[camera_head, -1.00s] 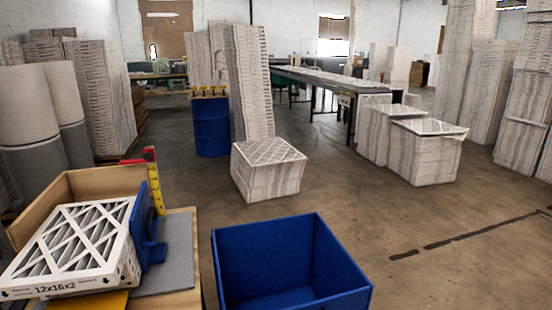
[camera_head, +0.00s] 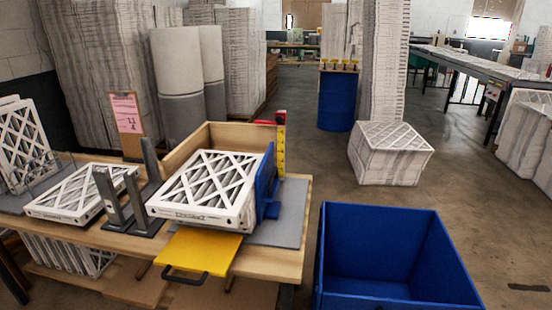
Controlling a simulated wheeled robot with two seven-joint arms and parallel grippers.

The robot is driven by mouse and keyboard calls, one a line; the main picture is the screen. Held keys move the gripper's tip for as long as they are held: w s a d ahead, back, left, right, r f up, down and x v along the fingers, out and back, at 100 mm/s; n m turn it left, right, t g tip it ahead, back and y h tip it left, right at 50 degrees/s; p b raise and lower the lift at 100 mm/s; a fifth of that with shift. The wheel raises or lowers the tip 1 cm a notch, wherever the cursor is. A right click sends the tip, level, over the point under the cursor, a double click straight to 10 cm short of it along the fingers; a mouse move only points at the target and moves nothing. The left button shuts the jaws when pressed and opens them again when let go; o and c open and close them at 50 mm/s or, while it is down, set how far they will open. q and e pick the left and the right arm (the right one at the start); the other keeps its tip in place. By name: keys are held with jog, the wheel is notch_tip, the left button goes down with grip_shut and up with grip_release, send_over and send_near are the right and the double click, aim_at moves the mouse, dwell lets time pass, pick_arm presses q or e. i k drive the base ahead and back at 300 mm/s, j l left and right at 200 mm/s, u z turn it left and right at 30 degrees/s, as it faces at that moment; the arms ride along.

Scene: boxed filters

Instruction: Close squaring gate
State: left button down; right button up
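A blue upright panel with a blue knob or bracket on its right face (camera_head: 266,184), which looks like the squaring gate, stands at the right side of a stack of white framed filters (camera_head: 205,186). The filters lie flat in an open wooden corner frame (camera_head: 232,136) on the bench. The panel appears close against the filters' right side; I cannot tell if it touches. A yellow plate with a dark handle (camera_head: 200,250) lies in front of the filters. Neither of my grippers shows in the view.
Dark grey uprights (camera_head: 115,205) stand left of the frame, beside another flat filter (camera_head: 80,190). A yellow ruler with a red top (camera_head: 281,150) stands behind the panel. A blue bin (camera_head: 395,250) sits right of the bench (camera_head: 285,262). A clipboard (camera_head: 127,115) stands behind.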

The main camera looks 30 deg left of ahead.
aim_at(206, 252)
jog(key=u, duration=1.55)
